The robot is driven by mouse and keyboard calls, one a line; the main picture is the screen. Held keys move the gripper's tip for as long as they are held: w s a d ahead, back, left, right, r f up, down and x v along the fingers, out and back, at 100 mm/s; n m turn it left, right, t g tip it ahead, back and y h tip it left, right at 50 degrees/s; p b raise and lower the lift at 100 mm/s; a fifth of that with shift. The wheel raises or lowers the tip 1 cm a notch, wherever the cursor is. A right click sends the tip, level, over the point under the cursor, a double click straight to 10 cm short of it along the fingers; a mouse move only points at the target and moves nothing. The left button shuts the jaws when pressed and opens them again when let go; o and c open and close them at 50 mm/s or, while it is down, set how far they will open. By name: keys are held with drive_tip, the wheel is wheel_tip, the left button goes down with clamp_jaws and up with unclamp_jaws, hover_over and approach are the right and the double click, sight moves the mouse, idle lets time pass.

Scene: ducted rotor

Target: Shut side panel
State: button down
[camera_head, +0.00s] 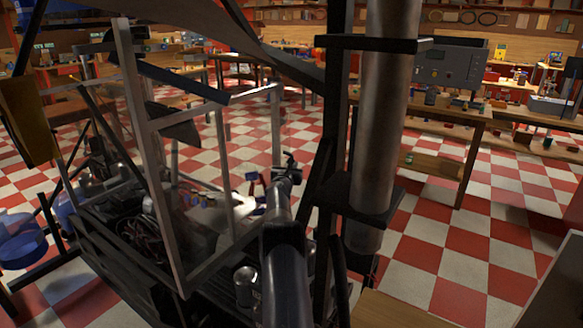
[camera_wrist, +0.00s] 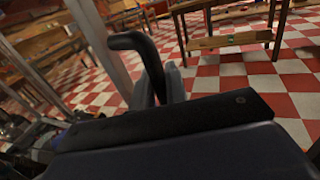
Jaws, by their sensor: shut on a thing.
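The side panel (camera_head: 143,150) is a clear sheet in a grey metal frame, standing upright at the left-centre in the head view. A grey frame bar (camera_wrist: 97,45) shows at the upper left in the wrist view. My gripper (camera_head: 290,166) is at the panel's right side in the head view. In the wrist view its fingers (camera_wrist: 168,85) are closed at a bent black handle (camera_wrist: 130,42). The fingers partly hide the handle. I cannot tell how far the panel stands from its closed position.
The dark machine base (camera_head: 125,265) holds wires and parts behind the clear sheets. A thick metal column (camera_head: 385,110) stands right of my arm. A wooden workbench (camera_head: 440,165) is farther right. The checkered floor (camera_head: 410,250) has free room between them.

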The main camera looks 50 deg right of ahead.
drive_tip(key=c, duration=1.5)
unclamp_jaws()
drive_tip(key=shift+w+a, duration=0.2)
drive_tip(key=shift+s, duration=0.1)
drive_tip(key=b+v, duration=0.5)
drive_tip(key=v, duration=0.5)
drive_tip(key=shift+s+a, duration=0.15)
drive_tip(key=shift+a, duration=0.2)
